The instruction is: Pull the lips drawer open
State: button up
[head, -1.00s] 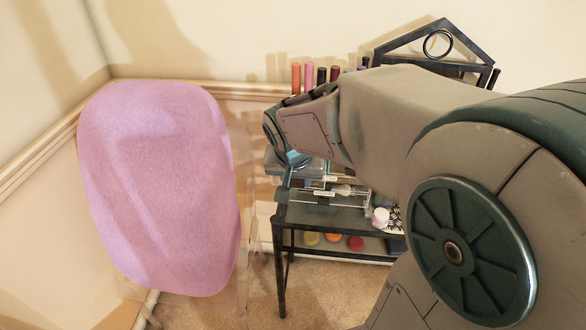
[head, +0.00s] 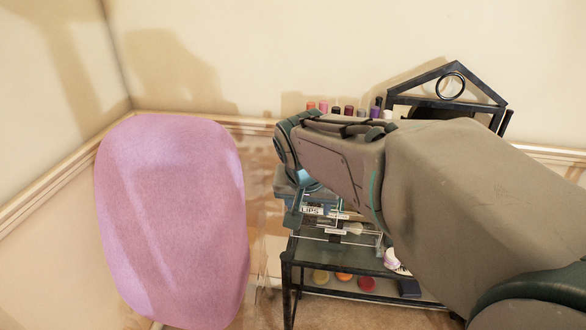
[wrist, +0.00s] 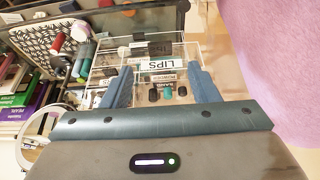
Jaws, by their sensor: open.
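The lips drawer is the upper part of a clear acrylic organizer; its white "LIPS" label (head: 311,211) shows just beside my gripper in the head view. In the wrist view the label (wrist: 160,66) appears upside down between my fingertips. My gripper (wrist: 157,72) is open, with one blue finger on each side of the label. I cannot tell whether the fingers touch the drawer. In the head view my gripper (head: 297,212) points down at the organizer's front, and my arm hides much of it. The drawer looks closed, but its edges are hard to make out.
The organizer stands on a black-framed vanity table (head: 330,248). Lipsticks (head: 348,110) stand behind, near a black-framed mirror (head: 450,85). A pink chair back (head: 172,220) stands close on the left. Round pots (head: 343,278) sit on the lower shelf.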

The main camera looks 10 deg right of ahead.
jog(key=v, duration=0.7)
jog(key=shift+r, duration=0.3)
jog(key=shift+s, duration=0.15)
jog(key=s+d+f+n+g+y, duration=0.1)
jog(key=s+f+n, duration=0.3)
jog(key=s+f, duration=0.4)
notch_tip(320, 180, down, 3)
jog(key=shift+s+d+f+y+p, duration=0.1)
jog(key=shift+s+d+y+p, duration=0.3)
jog(key=shift+d, duration=0.2)
jog(key=shift+d, duration=0.1)
